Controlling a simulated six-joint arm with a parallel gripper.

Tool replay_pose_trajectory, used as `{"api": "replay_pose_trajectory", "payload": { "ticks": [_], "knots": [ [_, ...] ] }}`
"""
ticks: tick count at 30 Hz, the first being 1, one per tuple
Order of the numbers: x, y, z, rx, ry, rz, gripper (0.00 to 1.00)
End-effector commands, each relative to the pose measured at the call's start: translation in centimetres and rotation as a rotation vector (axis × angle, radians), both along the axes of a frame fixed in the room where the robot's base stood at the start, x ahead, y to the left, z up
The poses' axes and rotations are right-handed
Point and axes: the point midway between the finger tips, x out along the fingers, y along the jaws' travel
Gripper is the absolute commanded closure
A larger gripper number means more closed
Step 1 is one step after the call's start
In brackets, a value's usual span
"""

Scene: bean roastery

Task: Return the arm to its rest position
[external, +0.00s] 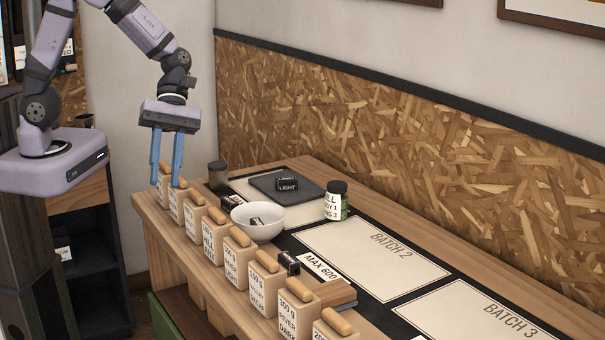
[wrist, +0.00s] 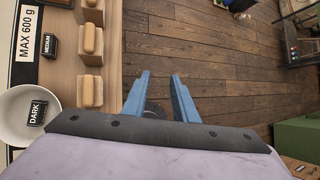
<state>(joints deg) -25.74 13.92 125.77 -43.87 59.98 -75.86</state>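My gripper (external: 166,160) has two blue fingers pointing down, held in the air over the left end of the bench front, near the row of labelled blocks. In the wrist view my gripper (wrist: 160,84) shows its fingers spread apart with nothing between them. Wooden floor shows past the fingertips. The arm is bent, with its upper part running out of the top of the external view.
A white bowl (external: 270,230) holds a dark labelled block. Wooden-handled blocks (external: 236,262) line the bench's front edge. A labelled jar (external: 336,207) stands nearby. Batch 2 (external: 350,262) and Batch 3 mats (external: 480,318) look empty.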

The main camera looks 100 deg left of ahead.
Motion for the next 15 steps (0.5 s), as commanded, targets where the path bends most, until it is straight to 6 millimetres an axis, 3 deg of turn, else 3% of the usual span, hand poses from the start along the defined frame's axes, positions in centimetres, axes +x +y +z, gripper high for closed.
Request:
{"api": "replay_pose_trajectory", "payload": {
  "ticks": [1, 6, 15],
  "knots": [
    [-1.6, -1.0, -1.9, 0.064, -0.042, -0.136, 0.74],
    [-5.5, -1.6, -6.4, 0.24, -0.207, -0.608, 0.74],
    [-9.7, -0.2, -13.4, 0.442, -0.511, -1.556, 0.74]
  ]
}}
